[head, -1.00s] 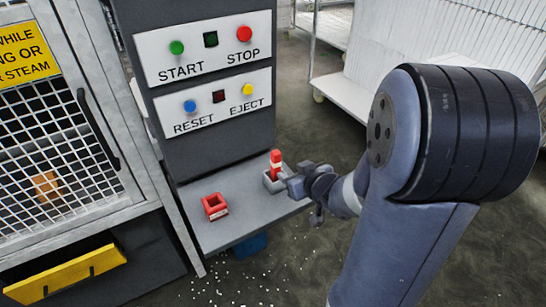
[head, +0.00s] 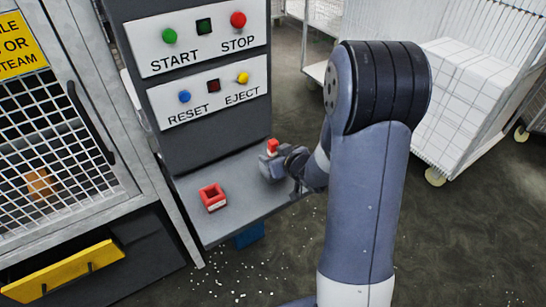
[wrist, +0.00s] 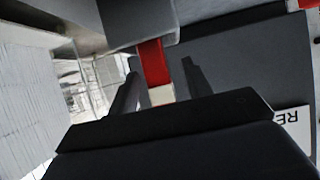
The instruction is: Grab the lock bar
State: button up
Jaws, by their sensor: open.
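The lock bar, red with a white band, stands upright in its grey holder on the shelf of the control panel. In the head view only its red top (head: 272,146) shows above my gripper (head: 272,164). In the wrist view the bar (wrist: 152,62) lies between my two open fingers (wrist: 159,78), with dark gaps on both sides. The grey holder (wrist: 138,22) is at the top of the wrist view; in the head view my gripper mostly hides it. Whether a finger touches the bar cannot be told.
A red square holder (head: 212,198), seemingly empty, sits on the grey shelf (head: 230,222) to the left. The panel with START, STOP, RESET and EJECT buttons (head: 210,95) rises behind. A caged press door (head: 60,150) is at left, white carts (head: 450,100) at right.

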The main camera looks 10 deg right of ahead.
jog(key=shift+x, duration=1.3)
jog(key=shift+c, duration=0.5)
grip_shut()
jog(key=shift+r, duration=0.1)
